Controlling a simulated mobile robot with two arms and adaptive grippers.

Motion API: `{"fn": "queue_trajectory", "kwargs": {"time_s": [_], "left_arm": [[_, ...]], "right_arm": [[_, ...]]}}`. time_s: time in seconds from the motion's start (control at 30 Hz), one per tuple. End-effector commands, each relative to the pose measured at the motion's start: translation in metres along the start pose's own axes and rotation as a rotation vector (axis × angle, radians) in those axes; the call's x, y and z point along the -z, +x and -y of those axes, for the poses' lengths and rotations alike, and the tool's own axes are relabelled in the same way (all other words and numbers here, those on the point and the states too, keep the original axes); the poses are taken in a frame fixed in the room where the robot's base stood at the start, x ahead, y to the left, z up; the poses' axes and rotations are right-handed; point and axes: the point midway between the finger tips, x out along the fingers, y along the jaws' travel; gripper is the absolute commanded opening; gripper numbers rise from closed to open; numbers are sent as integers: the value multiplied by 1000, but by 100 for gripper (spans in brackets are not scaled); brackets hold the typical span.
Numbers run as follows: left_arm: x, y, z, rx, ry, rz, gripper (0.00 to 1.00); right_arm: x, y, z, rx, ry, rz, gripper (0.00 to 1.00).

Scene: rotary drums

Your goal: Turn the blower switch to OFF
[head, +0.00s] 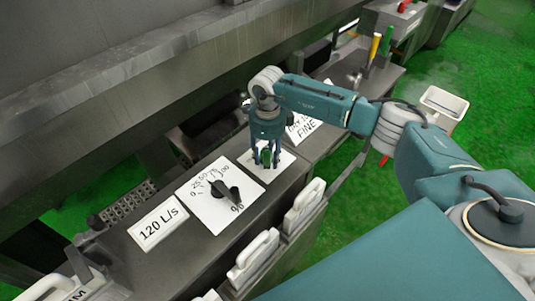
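My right gripper (267,155) points down over a small white plate (285,161) on the metal panel. A green knob or switch shows between its fingertips; I cannot read a label on it or tell which position it is in. The fingers stand on both sides of the green part, and I cannot tell whether they touch it. The gripper hides most of the plate. My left gripper is not in view.
A black dial (221,190) on a white scale plate sits just in front, beside a "120 L/s" sign (158,222). A sign reading "FINE" (303,128) lies behind the gripper. White-handled parts (303,205) line the panel's right side. Green floor lies beyond.

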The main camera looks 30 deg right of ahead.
Motion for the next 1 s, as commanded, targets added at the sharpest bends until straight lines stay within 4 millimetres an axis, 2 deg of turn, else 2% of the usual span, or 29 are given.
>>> {"fn": "queue_trajectory", "kwargs": {"time_s": [0.17, 0.37, 0.4, 0.73, 1.0], "left_arm": [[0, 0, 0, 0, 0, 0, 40], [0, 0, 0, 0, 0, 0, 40], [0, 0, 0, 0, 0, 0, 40], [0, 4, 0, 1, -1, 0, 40], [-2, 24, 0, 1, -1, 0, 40]], "right_arm": [[0, 0, 0, 0, -1, 0, 40], [0, 0, 0, 0, -1, 0, 2], [0, 0, 0, 0, 0, 0, 0], [1, 0, 1, 1, -20, 0, 0], [10, 3, 5, 3, -143, 0, 0]]}}
